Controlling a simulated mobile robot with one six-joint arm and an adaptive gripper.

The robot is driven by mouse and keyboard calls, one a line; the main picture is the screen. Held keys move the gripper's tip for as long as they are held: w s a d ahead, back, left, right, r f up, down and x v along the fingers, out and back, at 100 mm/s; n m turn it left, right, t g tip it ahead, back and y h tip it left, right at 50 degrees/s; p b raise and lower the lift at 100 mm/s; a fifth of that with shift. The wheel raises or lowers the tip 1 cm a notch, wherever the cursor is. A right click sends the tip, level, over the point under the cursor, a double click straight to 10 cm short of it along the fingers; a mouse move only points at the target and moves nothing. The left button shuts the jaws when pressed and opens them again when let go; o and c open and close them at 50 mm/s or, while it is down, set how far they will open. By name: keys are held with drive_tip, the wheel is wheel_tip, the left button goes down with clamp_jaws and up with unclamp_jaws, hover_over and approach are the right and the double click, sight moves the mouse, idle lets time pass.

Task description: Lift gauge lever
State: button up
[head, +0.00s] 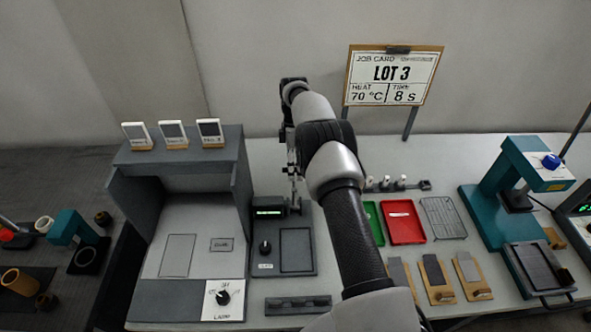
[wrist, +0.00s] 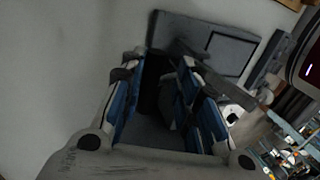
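The gauge (head: 297,262) is a dark grey block unit in the head view, left of my arm. It has a small green-lit display (head: 268,212), a black knob (head: 265,247) and a rectangular outlined plate. My gripper (head: 295,203) points down at the gauge's back edge, right beside the display. In the wrist view my gripper (wrist: 160,65) has its two blue-padded fingers apart. A dark upright part of the gauge (wrist: 150,85) shows in the gap between them. I cannot clearly make out the lever or whether a finger touches it. The gauge's outlined plate (wrist: 232,48) lies beyond the fingertips.
A grey lamp booth (head: 178,180) with three white cards on top stands close on the left. To the right are a green tray (head: 373,224), a red tray (head: 404,235) and a wire rack (head: 443,218). A teal press (head: 495,200) stands far right. A dark slotted bar (head: 298,305) lies in front.

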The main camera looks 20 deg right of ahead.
drive_tip(key=shift+o, duration=0.5)
drive_tip(key=shift+d+f, duration=0.15)
drive_tip(key=shift+f, duration=0.65)
drive_tip(key=shift+w+r, duration=0.1)
drive_tip(key=shift+r, duration=0.5)
wheel_tip(320, 180, up, 9)
drive_tip(key=shift+f, duration=0.15)
drive_tip(key=shift+r, duration=0.4)
